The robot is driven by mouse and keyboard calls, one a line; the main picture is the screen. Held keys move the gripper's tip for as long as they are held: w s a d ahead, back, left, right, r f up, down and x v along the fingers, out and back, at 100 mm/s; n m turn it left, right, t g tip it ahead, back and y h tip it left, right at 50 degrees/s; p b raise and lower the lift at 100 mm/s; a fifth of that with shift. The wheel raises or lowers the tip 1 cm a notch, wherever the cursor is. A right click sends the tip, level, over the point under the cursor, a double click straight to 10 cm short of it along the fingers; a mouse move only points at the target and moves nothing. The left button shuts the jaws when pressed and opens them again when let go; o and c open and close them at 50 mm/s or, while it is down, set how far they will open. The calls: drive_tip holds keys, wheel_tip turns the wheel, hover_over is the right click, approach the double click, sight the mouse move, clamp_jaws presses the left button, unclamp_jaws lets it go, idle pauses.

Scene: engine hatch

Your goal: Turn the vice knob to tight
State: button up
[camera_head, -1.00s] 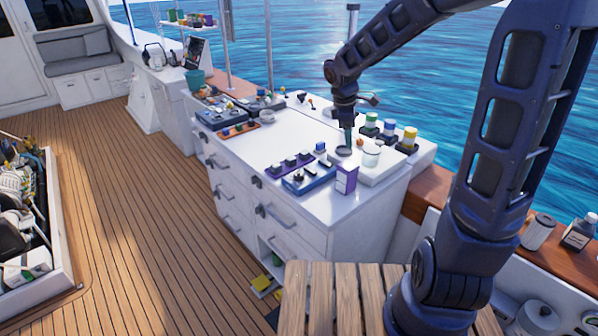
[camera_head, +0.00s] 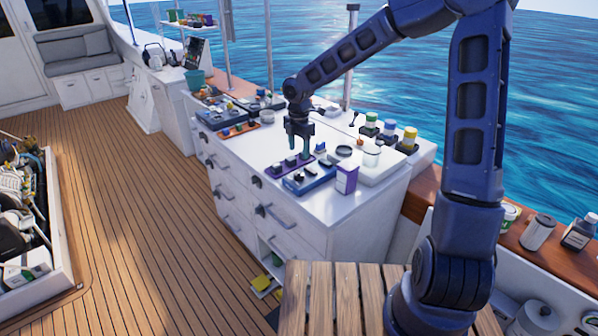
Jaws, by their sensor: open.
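My gripper (camera_head: 299,150) points down over the white cabinet top (camera_head: 238,150), with its fingers apart and nothing visible between them. It is just above or behind the right part of a purple tray (camera_head: 277,170) that carries several small dark pieces. I cannot tell whether the fingers touch any of them. I cannot pick out a vice or its knob for sure at this size. It may be among the small parts on the cabinet or behind my gripper.
A blue tray (camera_head: 317,182) and a purple box (camera_head: 346,178) stand near the front right edge. A white container (camera_head: 371,156) and several colour-capped jars (camera_head: 389,129) are at the right. More trays (camera_head: 221,118) stand at the back left.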

sight(299, 171)
wheel_tip(299, 171, down, 10)
idle(0.5)
drive_tip(key=shift+c, duration=0.5)
drive_tip(key=c, duration=0.9)
